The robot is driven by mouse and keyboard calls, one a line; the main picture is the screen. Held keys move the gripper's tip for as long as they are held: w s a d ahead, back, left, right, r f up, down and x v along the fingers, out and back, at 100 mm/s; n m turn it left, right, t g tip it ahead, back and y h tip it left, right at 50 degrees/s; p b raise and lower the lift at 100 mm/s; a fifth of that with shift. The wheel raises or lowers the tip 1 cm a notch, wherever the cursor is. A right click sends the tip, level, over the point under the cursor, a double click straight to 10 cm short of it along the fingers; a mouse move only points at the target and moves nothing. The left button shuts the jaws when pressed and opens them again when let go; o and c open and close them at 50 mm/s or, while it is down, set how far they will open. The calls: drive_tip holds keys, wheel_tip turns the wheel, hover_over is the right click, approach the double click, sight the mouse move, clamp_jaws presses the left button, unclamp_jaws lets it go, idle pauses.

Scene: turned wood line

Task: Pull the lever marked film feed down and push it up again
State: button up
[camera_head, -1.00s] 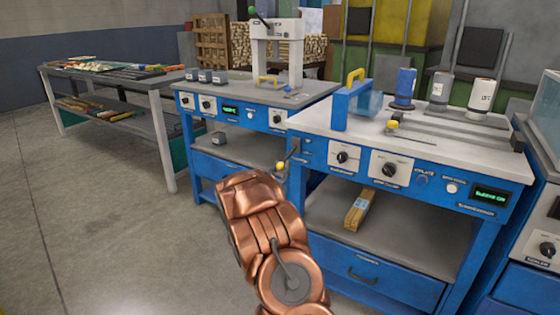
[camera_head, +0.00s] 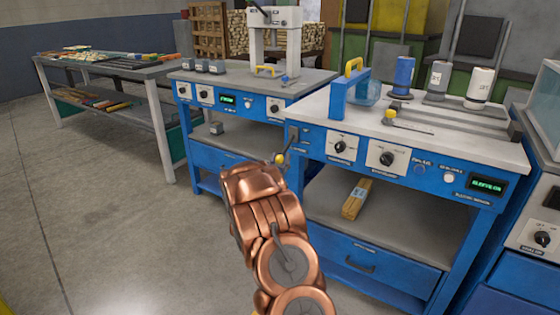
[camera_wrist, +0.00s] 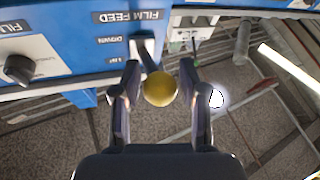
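The film feed lever has a yellow ball knob (camera_wrist: 160,88) on a dark stem, beside the FILM FEED label (camera_wrist: 128,16), which appears upside down in the wrist view. In the head view the lever knob (camera_head: 280,158) sticks out from the left front corner of the right blue bench, angled down. My gripper (camera_wrist: 159,72) is open, with one finger on each side of the knob. Narrow gaps show between fingers and knob. In the head view my copper arm covers the gripper.
The right blue bench (camera_head: 400,165) carries dials and buttons, with a wooden bundle (camera_head: 356,198) on its shelf. A second blue bench (camera_head: 225,160) stands behind to the left. A long table (camera_head: 165,140) is farther left. The floor at left is clear.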

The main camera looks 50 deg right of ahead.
drive_tip(key=shift+o, duration=1)
drive_tip(key=v, duration=1.2)
drive_tip(key=shift+r, duration=0.15)
